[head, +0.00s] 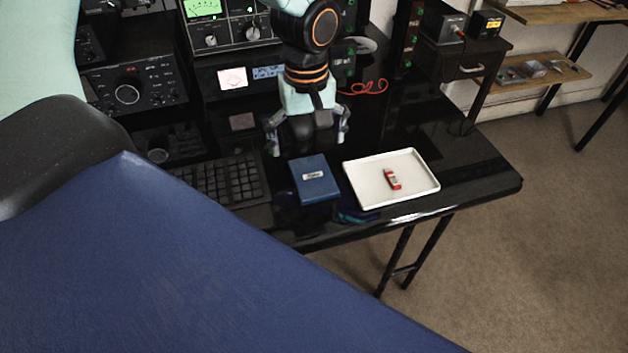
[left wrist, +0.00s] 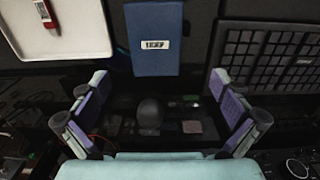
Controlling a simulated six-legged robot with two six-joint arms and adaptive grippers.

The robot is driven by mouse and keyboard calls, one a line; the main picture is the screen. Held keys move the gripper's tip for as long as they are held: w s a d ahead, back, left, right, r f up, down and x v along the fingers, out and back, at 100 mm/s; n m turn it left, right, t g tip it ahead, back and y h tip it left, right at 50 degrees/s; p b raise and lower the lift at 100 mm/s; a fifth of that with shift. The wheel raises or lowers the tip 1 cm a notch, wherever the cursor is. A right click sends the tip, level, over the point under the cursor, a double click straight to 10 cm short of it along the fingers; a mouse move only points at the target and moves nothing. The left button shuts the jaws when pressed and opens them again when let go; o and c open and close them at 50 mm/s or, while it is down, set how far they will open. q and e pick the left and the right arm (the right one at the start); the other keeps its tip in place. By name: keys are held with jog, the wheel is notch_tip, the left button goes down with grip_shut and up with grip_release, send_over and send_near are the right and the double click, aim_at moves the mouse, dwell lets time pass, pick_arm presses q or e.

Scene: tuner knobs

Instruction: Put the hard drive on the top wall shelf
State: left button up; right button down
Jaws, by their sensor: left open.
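The hard drive, a flat blue box with a small pale label (head: 315,190), lies on the black table just left of a white tray. It also shows in the left wrist view (left wrist: 153,60), at the top middle. My left gripper (head: 306,143) is open and empty, pointing down above the table, just behind the box in the head view. Its spread fingers also show in the left wrist view (left wrist: 160,100), with the box beyond them. Two wooden shelf boards are at the upper right; the upper one (head: 560,14) is partly cut off by the picture edge. My right gripper is out of view.
The white tray (head: 415,188) holds a small red item (head: 392,180). A black keyboard (head: 222,180) lies left of the box. Radio units (head: 130,90) and a red cable (head: 364,87) are behind. The lower shelf board (head: 510,84) carries small items.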

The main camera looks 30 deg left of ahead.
aim_at(312, 174)
pick_arm(q)
jog(key=shift+w+f, duration=0.1)
jog(key=shift+f, duration=0.65)
jog(key=shift+d+f+b, duration=0.15)
jog(key=shift+f+b, duration=0.2)
jog(key=shift+f, duration=0.1)
jog(key=f, duration=0.1)
jog(key=f+b, duration=0.1)
jog(key=f, duration=0.2)
jog(key=shift+w+d+f+b, duration=0.1)
jog(key=shift+d+f+b, duration=0.15)
jog(key=shift+f+b, duration=0.15)
jog(key=shift+r, duration=0.15)
jog(key=shift+s, duration=0.2)
jog(key=shift+c, duration=0.8)
jog(key=shift+w, duration=0.15)
jog(key=c, duration=1.3)
notch_tip(312, 174, up, 10)
jog(key=p, duration=0.3)
jog(key=shift+c, duration=0.2)
